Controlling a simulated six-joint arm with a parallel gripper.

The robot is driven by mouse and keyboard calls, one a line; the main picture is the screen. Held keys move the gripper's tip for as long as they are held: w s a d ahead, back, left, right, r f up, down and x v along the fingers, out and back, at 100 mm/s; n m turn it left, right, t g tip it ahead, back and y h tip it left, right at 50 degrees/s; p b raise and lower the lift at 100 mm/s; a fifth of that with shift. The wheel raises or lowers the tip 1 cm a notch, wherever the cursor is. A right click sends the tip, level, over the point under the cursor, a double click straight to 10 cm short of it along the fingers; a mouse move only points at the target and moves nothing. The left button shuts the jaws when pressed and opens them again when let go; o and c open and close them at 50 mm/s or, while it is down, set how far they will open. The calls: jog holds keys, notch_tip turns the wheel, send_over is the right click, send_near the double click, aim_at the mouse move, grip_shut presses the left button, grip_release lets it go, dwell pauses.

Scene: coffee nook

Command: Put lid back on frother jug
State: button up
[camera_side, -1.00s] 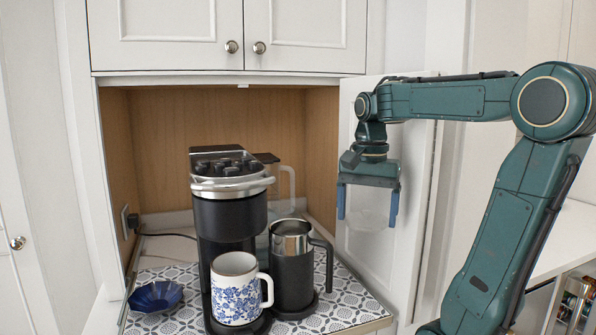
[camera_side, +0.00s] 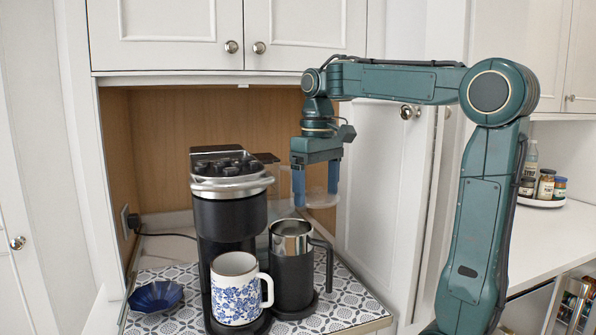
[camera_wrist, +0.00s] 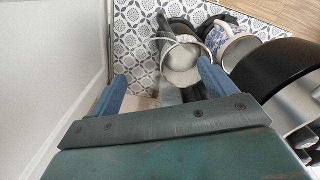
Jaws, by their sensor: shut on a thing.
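The frother jug (camera_side: 292,278) is black with a steel upper band and a black handle on its right. It stands upright on a black base on the patterned mat. Its open steel mouth also shows in the wrist view (camera_wrist: 180,62). My gripper (camera_side: 316,188) is shut on the clear, see-through lid (camera_side: 321,201), with one blue finger on each side. The lid hangs roughly level above the jug and a little right of its mouth in the side view, apart from it. In the wrist view the lid is hard to make out between the fingers.
A black coffee maker (camera_side: 228,215) stands left of the jug, with a blue-flowered white mug (camera_side: 235,290) in front. A clear container (camera_side: 285,185) stands behind. A blue bowl (camera_side: 156,297) is at far left. The open cabinet door (camera_side: 385,200) borders the right side.

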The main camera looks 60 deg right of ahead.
jog(key=w+n, duration=0.1)
jog(key=n, duration=0.1)
jog(key=w+a+r+n, duration=0.1)
jog(key=n, duration=0.1)
jog(key=shift+w+a, duration=0.2)
jog(key=shift+w, duration=0.2)
jog(key=shift+w+a+r+n, duration=0.15)
jog(key=shift+w+a+n, duration=0.25)
jog(key=shift+n, duration=0.3)
jog(key=shift+w+a+r+n, duration=0.2)
jog(key=shift+w+n, duration=0.3)
jog(key=shift+n, duration=0.2)
jog(key=shift+f, duration=0.2)
notch_tip(320, 180, down, 6)
jog(key=shift+f, duration=0.2)
dwell(1.6)
jog(key=o, duration=0.8)
